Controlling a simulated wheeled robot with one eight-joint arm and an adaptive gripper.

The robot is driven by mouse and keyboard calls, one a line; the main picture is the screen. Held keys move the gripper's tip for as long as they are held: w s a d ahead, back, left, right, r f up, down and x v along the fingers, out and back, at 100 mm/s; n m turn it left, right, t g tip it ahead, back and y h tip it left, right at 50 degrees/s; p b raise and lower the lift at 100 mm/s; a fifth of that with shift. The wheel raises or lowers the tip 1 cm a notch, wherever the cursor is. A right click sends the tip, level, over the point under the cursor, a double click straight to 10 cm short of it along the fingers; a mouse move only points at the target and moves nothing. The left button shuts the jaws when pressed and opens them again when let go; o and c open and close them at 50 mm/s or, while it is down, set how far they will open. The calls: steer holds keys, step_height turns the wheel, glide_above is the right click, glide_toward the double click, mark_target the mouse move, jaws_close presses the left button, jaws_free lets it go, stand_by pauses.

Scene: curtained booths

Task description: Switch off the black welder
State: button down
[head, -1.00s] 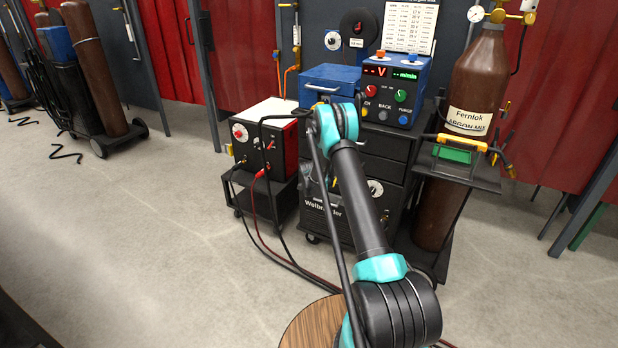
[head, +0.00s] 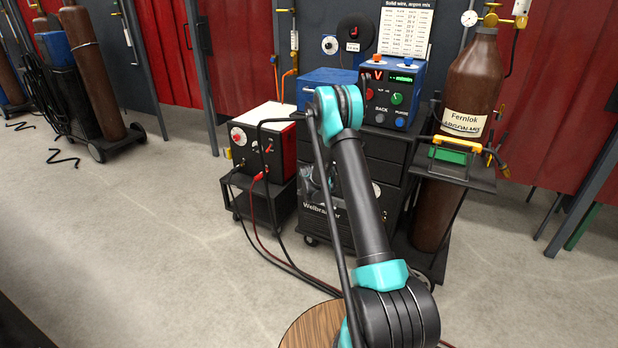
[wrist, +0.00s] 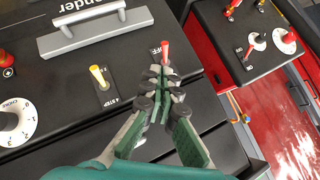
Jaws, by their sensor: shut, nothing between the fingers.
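The black welder (head: 312,226) stands at the centre in the head view, mostly behind my arm. The wrist view shows its black front panel (wrist: 65,85) upside down, with a grey handle (wrist: 95,28), a yellow toggle (wrist: 98,75) and a white dial (wrist: 14,122). A red-tipped switch lever (wrist: 165,50) beside an OFF label stands just beyond my fingertips. My gripper (wrist: 160,88) is shut and empty, its tips very close to the lever's base. I cannot tell whether they touch it. My arm hides the gripper's details in the head view.
A second welder with a white top (head: 265,118) stands just left; its toggles and dial show in the wrist view (wrist: 262,45). A blue control box (head: 393,90) stands above the drawers. A brown gas cylinder (head: 478,85) is at right. Open floor (head: 130,240) lies left.

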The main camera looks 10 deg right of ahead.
steer(key=s, duration=0.3)
steer(key=shift+s+a+r, duration=0.1)
steer(key=shift+a+r, duration=0.25)
steer(key=shift+r, duration=0.05)
